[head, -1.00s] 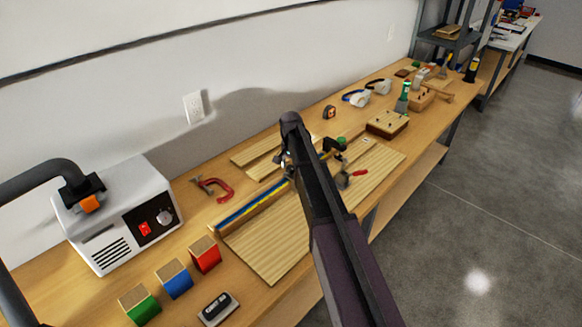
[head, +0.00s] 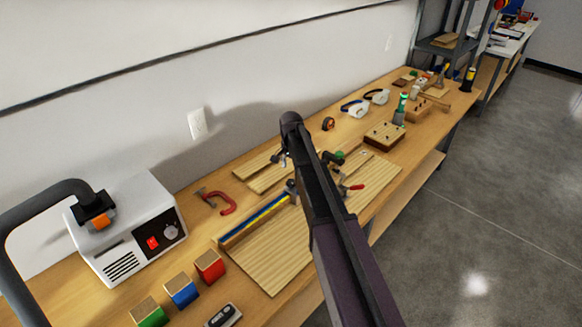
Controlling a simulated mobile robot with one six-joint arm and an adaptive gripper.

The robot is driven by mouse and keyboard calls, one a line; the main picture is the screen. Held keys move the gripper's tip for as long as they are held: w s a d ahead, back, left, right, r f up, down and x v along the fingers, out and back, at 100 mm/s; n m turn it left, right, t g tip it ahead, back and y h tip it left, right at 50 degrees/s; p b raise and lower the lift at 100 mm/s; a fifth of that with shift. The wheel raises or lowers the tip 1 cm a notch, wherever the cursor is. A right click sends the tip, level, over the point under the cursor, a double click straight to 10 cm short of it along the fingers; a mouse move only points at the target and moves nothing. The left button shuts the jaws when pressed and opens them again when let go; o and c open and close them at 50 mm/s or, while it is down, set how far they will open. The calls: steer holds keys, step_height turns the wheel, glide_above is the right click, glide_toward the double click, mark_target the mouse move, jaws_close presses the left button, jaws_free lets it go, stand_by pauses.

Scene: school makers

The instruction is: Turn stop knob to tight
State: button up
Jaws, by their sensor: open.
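A wooden fence (head: 252,222) with a blue and yellow scale strip lies along a pale board (head: 270,262) on the bench. A small dark fitting (head: 291,187), which looks like the stop, sits at the visible right end of the strip. Its knob is too small and too covered by my arm to tell its setting. My gripper (head: 282,159) is small and partly hidden behind my dark arm link. It is open, just above and left of the fitting and apart from it. A black part with a green piece (head: 340,155) and a red-handled clamp (head: 353,187) show right of my arm.
Left on the workbench are a white machine (head: 130,232) with a hose, a red clamp (head: 222,203) and coloured blocks (head: 182,291). Behind the fence lie wood strips (head: 258,160). A holed wooden block (head: 385,135) and goggles (head: 355,108) stand farther right.

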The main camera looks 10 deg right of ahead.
mark_target(291, 182)
step_height(291, 182, up, 7)
steer(key=p, duration=0.6)
steer(key=shift+f, duration=0.15)
stand_by(0.4)
steer(key=s+d+n, duration=0.1)
steer(key=s+n, duration=0.7)
steer(key=s, duration=2.1)
steer(key=shift+n, duration=0.3)
